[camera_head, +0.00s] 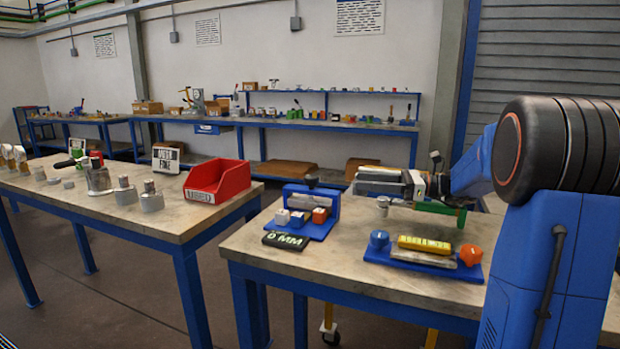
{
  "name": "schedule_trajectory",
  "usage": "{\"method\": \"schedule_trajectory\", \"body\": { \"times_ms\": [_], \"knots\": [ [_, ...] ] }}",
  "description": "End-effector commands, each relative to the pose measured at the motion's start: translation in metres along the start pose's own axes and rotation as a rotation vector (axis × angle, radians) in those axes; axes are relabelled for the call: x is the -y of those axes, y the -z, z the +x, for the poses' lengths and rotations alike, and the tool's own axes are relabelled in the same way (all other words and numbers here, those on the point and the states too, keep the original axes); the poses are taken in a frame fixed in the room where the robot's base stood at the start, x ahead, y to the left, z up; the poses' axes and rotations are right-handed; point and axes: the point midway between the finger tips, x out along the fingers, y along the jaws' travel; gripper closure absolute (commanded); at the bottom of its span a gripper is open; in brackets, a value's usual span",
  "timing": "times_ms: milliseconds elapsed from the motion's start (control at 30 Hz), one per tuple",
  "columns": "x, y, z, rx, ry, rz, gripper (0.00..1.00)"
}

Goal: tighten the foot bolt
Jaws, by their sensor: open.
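My gripper (360,181) reaches left over the right-hand table (345,262), its two grey fingers apart. A small metal cylinder (383,206) shows just below the fingers; I cannot tell whether they touch it. A green piece (440,208) lies under my wrist, partly hidden by it. Several flanged metal pieces stand on the left table, among them a large grey one (97,181) and a smaller one (151,198). I cannot make out which piece is the foot bolt.
A blue rack (297,222) holds small blocks, with a black "6 MM" sign (286,241) before it. A blue tray (425,262) carries a yellow-topped block (424,245) and knobs. A red bin (218,182) sits on the left table. A gap separates the tables.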

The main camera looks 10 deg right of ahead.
Motion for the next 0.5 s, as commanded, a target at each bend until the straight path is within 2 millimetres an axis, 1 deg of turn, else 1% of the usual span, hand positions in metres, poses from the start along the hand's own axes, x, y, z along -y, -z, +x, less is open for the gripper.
{"method": "schedule_trajectory", "body": {
  "times_ms": [33, 500],
  "knots": [
    [-0.001, 0.000, 0.009, 0.000, -0.004, 0.000, 0.48],
    [-0.001, 0.000, 0.089, -0.001, -0.004, -0.001, 0.48]
  ]
}}
